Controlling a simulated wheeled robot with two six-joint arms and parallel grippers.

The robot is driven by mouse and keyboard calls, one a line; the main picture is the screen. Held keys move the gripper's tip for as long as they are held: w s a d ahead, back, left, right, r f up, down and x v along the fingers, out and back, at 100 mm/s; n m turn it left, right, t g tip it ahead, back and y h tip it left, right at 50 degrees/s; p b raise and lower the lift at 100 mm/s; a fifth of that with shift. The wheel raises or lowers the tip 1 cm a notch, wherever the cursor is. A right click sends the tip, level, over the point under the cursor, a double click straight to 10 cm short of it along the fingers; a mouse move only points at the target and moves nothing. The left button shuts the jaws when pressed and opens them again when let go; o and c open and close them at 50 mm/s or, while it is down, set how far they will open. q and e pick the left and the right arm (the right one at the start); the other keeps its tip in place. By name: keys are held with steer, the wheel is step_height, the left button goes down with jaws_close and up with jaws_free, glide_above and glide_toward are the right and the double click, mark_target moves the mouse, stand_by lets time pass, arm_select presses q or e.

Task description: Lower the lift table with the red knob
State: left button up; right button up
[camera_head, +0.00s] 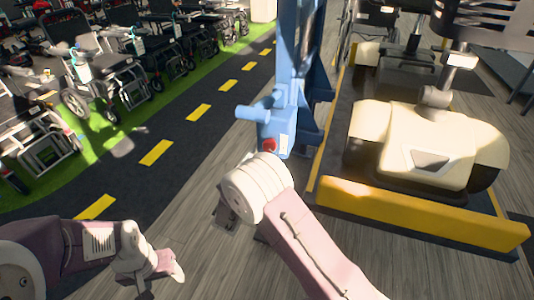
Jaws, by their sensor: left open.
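The red knob (269,146) sits low on the blue lift column (291,60), under a blue cylinder that sticks out to the left. The lift table (420,222), a dark platform with yellow edges, is right of the column and carries a cream scooter (430,140). My left gripper (160,284) is at the lower left, open and empty, well apart from the knob. My right arm (310,245) reaches up from the bottom, its white joint just below the knob in the picture. My right gripper cannot be made out.
Rows of wheelchairs and scooters (100,85) stand on green flooring at the upper left. A dark lane with yellow dashes (157,153) runs beside them. Bare grey wood floor (190,190) lies between the lane and the lift. A wheelchair (365,25) stands behind the column.

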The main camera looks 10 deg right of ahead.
mark_target(268, 148)
steer(key=b+x, duration=0.1)
steer(key=x, duration=0.3)
steer(key=shift+w+d, duration=0.25)
steer(key=shift+w, duration=0.05)
steer(key=c, duration=1.4)
steer(key=shift+r+n+p, duration=0.15)
steer(key=shift+n+p, duration=0.55)
steer(key=shift+p, duration=0.3)
steer(key=n+p, duration=0.2)
steer(key=shift+n+p, duration=0.3)
steer(key=n+p, duration=0.3)
steer(key=n, duration=0.1)
steer(key=shift+a+p, duration=0.1)
steer(key=shift+p, duration=0.3)
steer(key=n+p, duration=0.2)
steer(key=n, duration=0.2)
steer(key=shift+f+n+p, duration=0.2)
steer(key=shift+n+p, duration=0.4)
steer(key=shift+n, duration=0.45)
steer(key=shift+f+n+p, duration=0.15)
steer(key=shift+n+p, duration=0.4)
steer(key=shift+n, duration=0.5)
